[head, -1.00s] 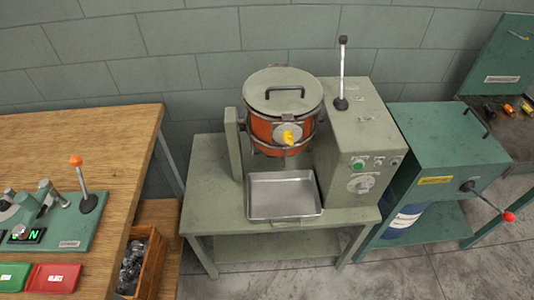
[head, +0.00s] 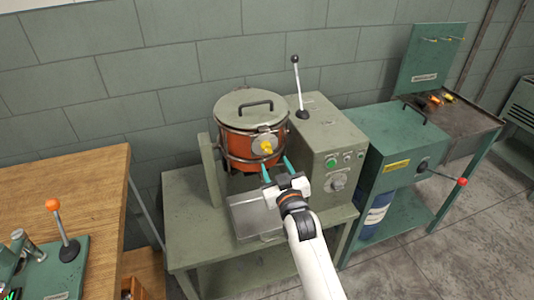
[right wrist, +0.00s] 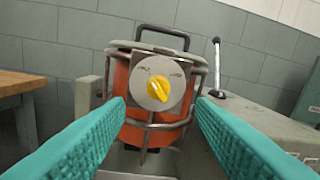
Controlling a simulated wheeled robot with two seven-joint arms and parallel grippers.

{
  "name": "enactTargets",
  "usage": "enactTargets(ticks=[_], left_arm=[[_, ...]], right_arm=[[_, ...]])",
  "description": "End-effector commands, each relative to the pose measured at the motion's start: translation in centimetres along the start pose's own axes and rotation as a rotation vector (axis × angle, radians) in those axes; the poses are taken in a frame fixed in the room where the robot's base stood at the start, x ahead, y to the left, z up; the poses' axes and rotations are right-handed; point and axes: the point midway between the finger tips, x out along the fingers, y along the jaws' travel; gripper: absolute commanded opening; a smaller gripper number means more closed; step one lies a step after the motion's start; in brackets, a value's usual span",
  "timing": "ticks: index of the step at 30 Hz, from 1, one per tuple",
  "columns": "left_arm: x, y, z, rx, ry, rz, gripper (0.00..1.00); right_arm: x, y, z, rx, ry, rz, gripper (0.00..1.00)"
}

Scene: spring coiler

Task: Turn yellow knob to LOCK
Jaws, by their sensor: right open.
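The yellow knob (head: 266,147) sits on a round metal plate on the front of an orange drum with a grey-green lid. In the right wrist view the yellow knob (right wrist: 158,88) is near the middle, on its metal plate (right wrist: 173,67), whose marks are too small to read. My right gripper (head: 275,166) is open in front of the drum, its teal fingers just below the knob in the head view. In the right wrist view the fingers (right wrist: 158,125) spread to either side of the knob, apart from it. My left gripper is out of view.
The drum (head: 238,147) hangs in a frame on a green-grey table (head: 185,205). A metal tray (head: 245,218) lies below it, partly hidden by my arm. A control box (head: 325,135) with a black-knobbed lever (head: 298,85) stands to the right. A wooden bench (head: 75,175) is at left.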

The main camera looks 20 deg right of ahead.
Motion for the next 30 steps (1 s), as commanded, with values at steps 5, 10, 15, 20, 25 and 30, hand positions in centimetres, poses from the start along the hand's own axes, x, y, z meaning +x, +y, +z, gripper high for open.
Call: enactTargets(ticks=[5, 10, 15, 20, 25, 30], left_arm=[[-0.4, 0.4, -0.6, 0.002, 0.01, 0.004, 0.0], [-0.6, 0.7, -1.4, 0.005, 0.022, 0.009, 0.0], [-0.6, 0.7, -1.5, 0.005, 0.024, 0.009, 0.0], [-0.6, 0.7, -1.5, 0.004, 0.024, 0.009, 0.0], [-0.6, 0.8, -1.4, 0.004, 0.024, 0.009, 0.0], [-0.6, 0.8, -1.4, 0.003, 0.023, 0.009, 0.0]], right_arm=[[3.7, 0.0, 0.2, 0.0, -0.001, 0.0, 0.49], [6.0, 0.0, 0.1, 0.0, 0.0, 0.0, 0.49], [6.9, 0.0, 0.0, 0.0, 0.001, 0.001, 0.49], [7.0, 0.0, -0.1, 0.001, 0.001, 0.001, 0.49], [7.0, 0.0, -0.1, 0.001, 0.001, 0.001, 0.4], [6.9, 0.0, -0.1, 0.001, 0.001, 0.001, 0.12]])
